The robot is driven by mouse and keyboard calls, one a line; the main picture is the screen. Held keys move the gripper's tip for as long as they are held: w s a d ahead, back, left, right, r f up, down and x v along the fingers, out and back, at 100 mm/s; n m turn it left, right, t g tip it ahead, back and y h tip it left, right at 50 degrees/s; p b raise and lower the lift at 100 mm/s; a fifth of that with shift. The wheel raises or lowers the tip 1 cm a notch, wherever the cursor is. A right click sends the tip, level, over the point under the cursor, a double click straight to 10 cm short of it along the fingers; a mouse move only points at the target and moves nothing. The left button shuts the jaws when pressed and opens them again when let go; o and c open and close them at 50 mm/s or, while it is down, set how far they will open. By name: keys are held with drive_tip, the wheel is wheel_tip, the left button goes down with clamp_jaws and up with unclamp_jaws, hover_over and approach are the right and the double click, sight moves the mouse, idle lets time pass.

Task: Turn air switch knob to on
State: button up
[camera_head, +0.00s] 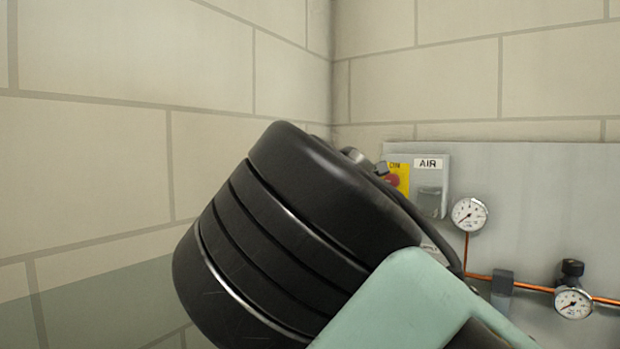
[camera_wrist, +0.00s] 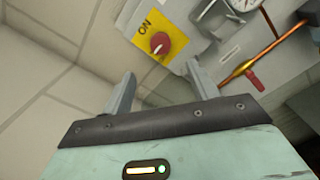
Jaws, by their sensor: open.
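The air switch knob (camera_wrist: 160,43) is red and round, on a yellow plate (camera_wrist: 146,30) marked ON, in the upper middle of the wrist view. A pale mark on the knob runs at a slant in that view. My gripper (camera_wrist: 160,82) is open, its two grey fingers spread on either side of the line to the knob. The fingertips look short of the knob and apart from it. In the head view my dark wrist hides most of the switch; only part of the knob (camera_head: 392,180) and the yellow plate (camera_head: 404,172) shows beside the AIR label (camera_head: 428,163).
The switch box sits on a grey wall panel (camera_head: 540,190). A gauge (camera_head: 469,214), a second gauge (camera_head: 573,303) and a copper pipe (camera_head: 530,287) are to its right. A red-handled valve (camera_wrist: 256,82) is right of my fingers. A block wall (camera_head: 200,60) stands left.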

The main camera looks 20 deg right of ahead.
sight(390, 182)
drive_tip(key=p+x, duration=0.3)
drive_tip(key=x, duration=0.7)
drive_tip(key=shift+r, duration=0.15)
drive_tip(key=shift+w+d, duration=0.45)
drive_tip(key=shift+d, duration=0.15)
drive_tip(key=c, duration=1)
